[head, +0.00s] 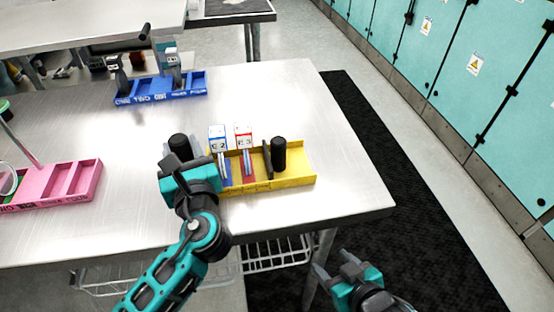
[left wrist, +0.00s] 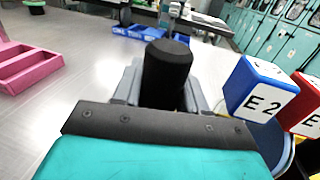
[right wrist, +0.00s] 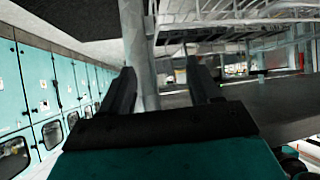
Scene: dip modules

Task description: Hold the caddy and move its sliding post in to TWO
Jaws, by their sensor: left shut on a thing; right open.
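The yellow caddy (head: 298,178) stands near the table's front right edge. A blue-topped module marked E2 (head: 218,140) and a red-topped module marked E3 (head: 243,137) stand upright in it. To their right is a black cylindrical post (head: 279,154) beside a thin dark plate (head: 267,158). Another black post (head: 179,143) is at the caddy's left end. My left gripper (left wrist: 165,90) is shut on this left post; its arm hides that end of the caddy. My right gripper (head: 333,262) is open and empty, off the table's front edge. Any caddy lettering is unreadable here.
A pink caddy (head: 86,180) lies to the left and a blue caddy (head: 195,85) at the back. The tabletop (head: 320,110) is clear behind and right of the yellow caddy. A wire basket (head: 285,250) hangs below the table. Teal lockers (head: 470,90) stand at right.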

